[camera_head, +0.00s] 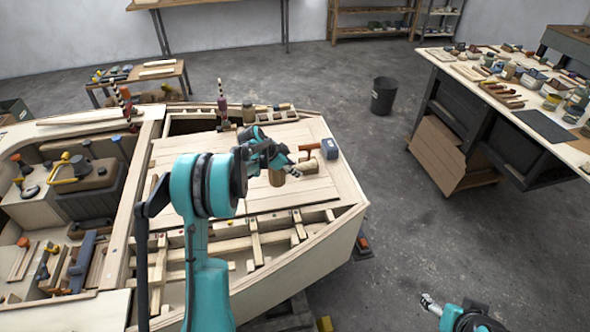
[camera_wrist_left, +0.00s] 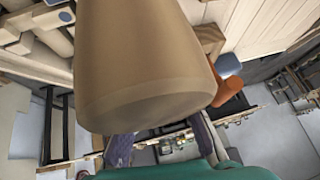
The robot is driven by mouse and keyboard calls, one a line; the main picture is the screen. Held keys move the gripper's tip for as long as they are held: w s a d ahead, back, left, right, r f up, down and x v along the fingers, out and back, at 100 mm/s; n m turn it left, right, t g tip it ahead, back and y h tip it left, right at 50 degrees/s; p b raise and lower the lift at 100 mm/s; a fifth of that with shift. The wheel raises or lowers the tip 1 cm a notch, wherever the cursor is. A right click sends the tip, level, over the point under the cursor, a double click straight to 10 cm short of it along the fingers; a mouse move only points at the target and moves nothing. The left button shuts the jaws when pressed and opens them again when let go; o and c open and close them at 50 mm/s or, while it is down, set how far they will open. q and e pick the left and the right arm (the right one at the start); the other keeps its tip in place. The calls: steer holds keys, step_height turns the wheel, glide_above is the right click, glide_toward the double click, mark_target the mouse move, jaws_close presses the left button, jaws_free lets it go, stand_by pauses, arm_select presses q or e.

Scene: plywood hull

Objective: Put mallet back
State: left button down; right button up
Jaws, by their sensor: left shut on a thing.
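The mallet has a tan, tapered round wooden head that fills the upper middle of the left wrist view (camera_wrist_left: 150,65), very close to the camera. In the head view, the mallet (camera_head: 277,178) shows as a brown round shape just below my left wrist, over the boat's plank deck (camera_head: 190,165). My left gripper (camera_head: 291,170) is shut on the mallet; its fingers (camera_wrist_left: 162,143) are partly hidden by the head. I cannot tell whether the mallet touches the deck. My right gripper (camera_head: 428,301) is at the bottom right over the floor, too small to judge its jaws.
A blue block (camera_head: 329,148) and a reddish-handled tool (camera_head: 308,148) are near the deck's right edge. Open frames (camera_head: 255,242) front the deck.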

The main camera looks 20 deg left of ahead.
arm_select(q)
steer(key=shift+f+b, duration=2.25)
steer(key=shift+f, duration=1.35)
steer(key=shift+f, duration=0.15)
steer(key=c, duration=1.2)
jaws_free()
steer(key=v, duration=1.2)
steer(key=shift+d, duration=0.1)
